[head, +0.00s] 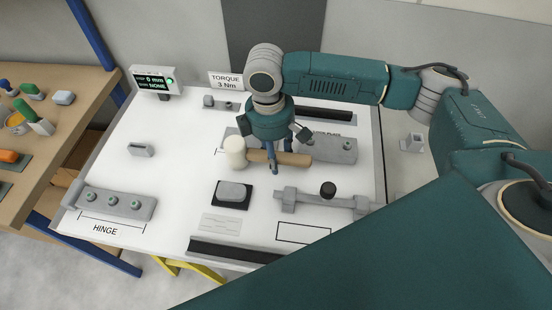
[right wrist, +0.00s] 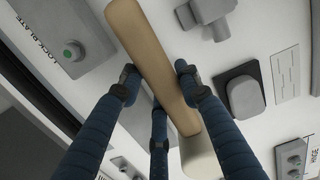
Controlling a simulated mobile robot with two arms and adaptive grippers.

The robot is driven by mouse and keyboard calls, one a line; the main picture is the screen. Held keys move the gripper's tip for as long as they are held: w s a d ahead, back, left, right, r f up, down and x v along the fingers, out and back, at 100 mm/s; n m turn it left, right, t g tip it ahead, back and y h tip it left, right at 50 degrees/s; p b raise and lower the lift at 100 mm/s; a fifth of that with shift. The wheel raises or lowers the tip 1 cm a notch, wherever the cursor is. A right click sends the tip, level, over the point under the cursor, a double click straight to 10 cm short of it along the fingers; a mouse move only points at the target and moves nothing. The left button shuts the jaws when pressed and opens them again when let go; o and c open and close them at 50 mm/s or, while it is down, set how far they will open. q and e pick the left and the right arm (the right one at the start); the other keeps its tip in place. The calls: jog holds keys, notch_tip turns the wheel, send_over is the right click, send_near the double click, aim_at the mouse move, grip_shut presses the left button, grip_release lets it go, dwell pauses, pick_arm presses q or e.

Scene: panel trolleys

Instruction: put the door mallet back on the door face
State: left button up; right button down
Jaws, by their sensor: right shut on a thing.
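The door mallet (head: 282,158) has a pale cream head and a light wooden handle. It lies sideways over the upper middle of the white door face (head: 175,190), head to the left in the head view. My right gripper (head: 273,160) points down from above and is shut on the handle near the head. In the right wrist view the handle (right wrist: 150,60) passes between the blue fingers of the gripper (right wrist: 158,85), with the head partly hidden behind a finger. I cannot tell how large the gap is between mallet and door face. My left gripper is not in view.
A grey lock plate (head: 345,149) is right beside the mallet. A bar with a black knob (head: 328,190), a grey block on a black pad (head: 233,191) and a hinge plate (head: 115,203) are on the door face. An outlined rectangle (head: 303,233) is empty. A tool bench (head: 60,130) stands left.

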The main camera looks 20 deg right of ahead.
jog(key=shift+w+f, duration=0.1)
jog(key=shift+f, duration=0.85)
jog(key=c, duration=1.2)
grip_release()
jog(key=shift+f, duration=0.15)
jog(key=r, duration=0.4)
jog(key=r+b, duration=0.1)
jog(key=r, duration=0.7)
jog(key=shift+w+a+r, duration=0.15)
jog(key=shift+a, duration=0.25)
